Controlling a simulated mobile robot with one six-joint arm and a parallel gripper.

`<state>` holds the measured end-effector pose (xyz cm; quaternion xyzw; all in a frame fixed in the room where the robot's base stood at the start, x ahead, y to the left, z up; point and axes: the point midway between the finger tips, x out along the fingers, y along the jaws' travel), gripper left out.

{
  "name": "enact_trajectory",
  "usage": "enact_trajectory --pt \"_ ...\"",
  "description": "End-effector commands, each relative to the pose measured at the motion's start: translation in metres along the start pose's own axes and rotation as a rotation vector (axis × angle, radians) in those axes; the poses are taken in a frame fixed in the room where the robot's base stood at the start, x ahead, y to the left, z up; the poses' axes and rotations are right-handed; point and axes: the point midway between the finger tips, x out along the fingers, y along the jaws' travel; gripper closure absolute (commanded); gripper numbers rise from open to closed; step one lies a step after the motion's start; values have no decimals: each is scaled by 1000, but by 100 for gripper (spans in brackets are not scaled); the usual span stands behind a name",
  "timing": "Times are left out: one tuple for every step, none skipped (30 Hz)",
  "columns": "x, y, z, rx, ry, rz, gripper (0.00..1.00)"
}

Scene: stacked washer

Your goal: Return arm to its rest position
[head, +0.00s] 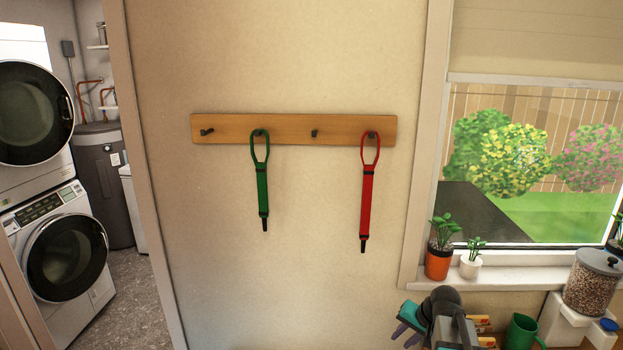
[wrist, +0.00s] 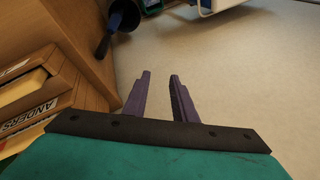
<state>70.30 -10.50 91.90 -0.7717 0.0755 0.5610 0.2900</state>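My gripper (head: 407,324) shows at the bottom of the head view, right of centre, with part of my arm beside it. In the wrist view its two purple fingers (wrist: 160,76) stand apart with bare pale floor or surface between them. It is open and holds nothing. In the head view it is below the window's left edge and clear of the wall rack. Most of my arm is out of view.
A wooden rack (head: 285,130) holds a green leash (head: 262,185) and a red leash (head: 367,200). Potted plants (head: 439,262) stand on the sill. Stacked laundry machines (head: 28,222) stand left.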

Motion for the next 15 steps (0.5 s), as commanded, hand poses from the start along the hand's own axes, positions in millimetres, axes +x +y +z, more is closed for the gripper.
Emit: enact_trajectory --pt "14 -1 23 -41 -30 26 75" --pt "22 -2 34 -67 -46 42 75" --pt "32 -1 49 -99 -66 63 75" --pt "39 0 60 -126 -82 80 75" --pt "45 0 70 -152 -97 95 75" --pt "54 1 86 -187 -118 117 75" --pt "59 2 96 -212 -132 132 75" --pt "65 4 107 -239 -148 148 75" --pt "71 5 119 -271 -165 167 75" --pt "76 7 129 -295 -179 180 75" --pt "80 8 137 -317 -190 193 75" --pt "85 10 148 -346 -205 209 75" --pt "88 12 155 -365 -216 220 75" --pt "91 13 162 -384 -226 231 75" --pt "94 15 170 -408 -238 243 75"
